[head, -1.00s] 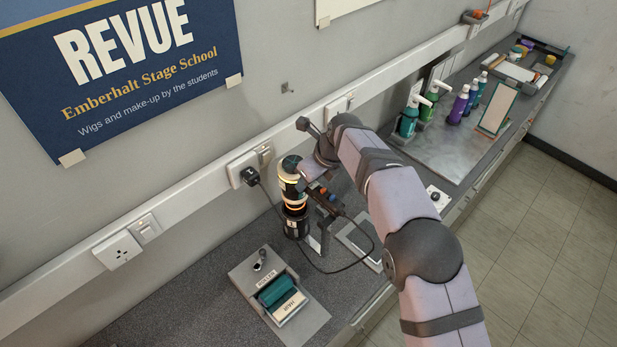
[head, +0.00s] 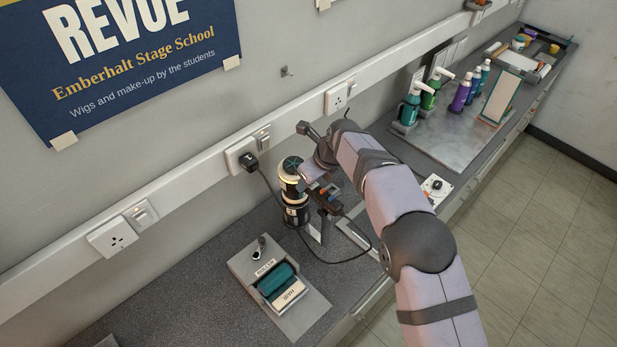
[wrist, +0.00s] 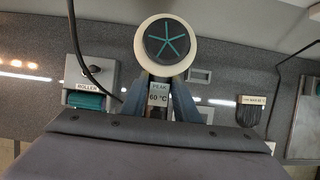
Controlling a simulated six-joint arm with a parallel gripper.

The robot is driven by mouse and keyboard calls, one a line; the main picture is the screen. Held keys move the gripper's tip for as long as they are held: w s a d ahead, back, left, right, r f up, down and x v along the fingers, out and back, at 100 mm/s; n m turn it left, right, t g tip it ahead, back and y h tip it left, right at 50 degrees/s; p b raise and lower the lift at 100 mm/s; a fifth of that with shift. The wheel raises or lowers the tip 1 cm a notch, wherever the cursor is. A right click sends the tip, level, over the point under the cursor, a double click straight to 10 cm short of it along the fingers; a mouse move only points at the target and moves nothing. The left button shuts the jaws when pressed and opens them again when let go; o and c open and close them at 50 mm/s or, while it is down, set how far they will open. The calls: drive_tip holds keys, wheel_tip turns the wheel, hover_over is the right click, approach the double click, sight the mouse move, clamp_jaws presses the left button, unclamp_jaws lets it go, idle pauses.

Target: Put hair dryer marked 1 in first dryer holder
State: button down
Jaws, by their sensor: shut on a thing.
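The hair dryer (head: 290,179) has a cream barrel and a dark round end with a teal star. That end faces up in the head view; the end also shows in the wrist view (wrist: 166,45). My gripper (head: 321,187) is shut on the dryer's handle side, and its two blue-grey fingers flank a label reading "PEAK 60 °C" in the wrist view. The barrel stands about upright in a black cylindrical dryer holder (head: 296,216), its lower end hidden. A small pale label on the holder is too small to read, and I see no number on the dryer.
A black cord (head: 333,262) loops from the wall plug (head: 249,161) to the handle. A roller box (head: 280,287) stands at front left. Pump bottles (head: 410,108) and a small mirror (head: 501,97) stand farther right. The counter's left part is largely clear.

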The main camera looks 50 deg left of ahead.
drive_tip(key=shift+f, duration=0.4)
drive_tip(key=c, duration=1.3)
unclamp_jaws()
drive_tip(key=o, duration=0.5)
drive_tip(key=shift+f, duration=0.1)
drive_tip(key=shift+p+v, duration=0.45)
drive_tip(key=shift+v, duration=0.55)
drive_tip(key=shift+p+v, duration=1.3)
drive_tip(key=shift+v, duration=1.8)
